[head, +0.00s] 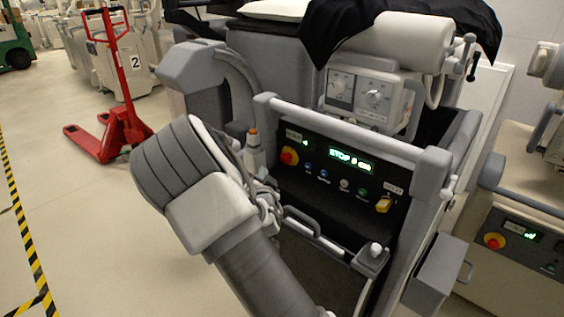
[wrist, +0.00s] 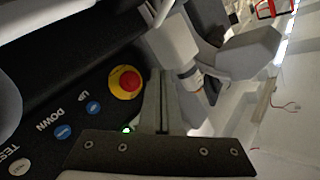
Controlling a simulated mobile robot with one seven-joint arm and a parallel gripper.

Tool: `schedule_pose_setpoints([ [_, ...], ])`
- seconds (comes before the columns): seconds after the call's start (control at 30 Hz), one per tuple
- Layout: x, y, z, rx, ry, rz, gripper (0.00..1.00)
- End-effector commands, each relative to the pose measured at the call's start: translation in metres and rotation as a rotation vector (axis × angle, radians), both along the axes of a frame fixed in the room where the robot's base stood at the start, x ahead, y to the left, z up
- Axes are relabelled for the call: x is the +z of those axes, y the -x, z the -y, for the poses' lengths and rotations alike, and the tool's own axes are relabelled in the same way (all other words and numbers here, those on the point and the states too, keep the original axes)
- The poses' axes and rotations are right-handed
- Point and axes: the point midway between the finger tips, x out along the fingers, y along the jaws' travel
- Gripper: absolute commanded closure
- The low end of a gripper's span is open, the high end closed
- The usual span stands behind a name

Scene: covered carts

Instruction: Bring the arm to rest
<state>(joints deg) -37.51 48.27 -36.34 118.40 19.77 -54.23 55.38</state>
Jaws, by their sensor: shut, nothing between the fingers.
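My gripper (wrist: 160,78) shows in the wrist view with its two fingers together and nothing between them. The fingers point toward the dark control panel (wrist: 75,110), just right of a red stop button (wrist: 126,82) with a yellow collar. I cannot tell how far the fingertips are from it. In the head view my arm (head: 215,205) is bent in front of the cart's left side and hides most of the gripper. The cart's panel (head: 335,178) there has a green lit display (head: 351,161), a red button (head: 289,156) and a yellow switch (head: 383,204).
A grey rail (head: 350,130) runs above the panel. A box with dials (head: 367,92) and black cloth (head: 400,20) top the cart. A second cart (head: 520,235) stands right. A red pallet jack (head: 122,110) stands back left; the floor (head: 85,215) before it is clear.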

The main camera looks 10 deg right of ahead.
Motion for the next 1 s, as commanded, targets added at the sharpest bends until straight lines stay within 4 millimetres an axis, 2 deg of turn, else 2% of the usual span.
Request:
schedule_pose_setpoints([
  [0.4,0.0,0.0,0.0,-0.001,-0.001,0.0,1.0],
  [0.57,0.006,0.004,0.007,-0.02,-0.021,-0.044,1.0],
  [0.77,0.023,0.028,0.019,-0.04,-0.071,-0.207,1.0],
  [1.0,0.053,0.073,0.018,0.031,-0.098,-0.406,1.0],
])
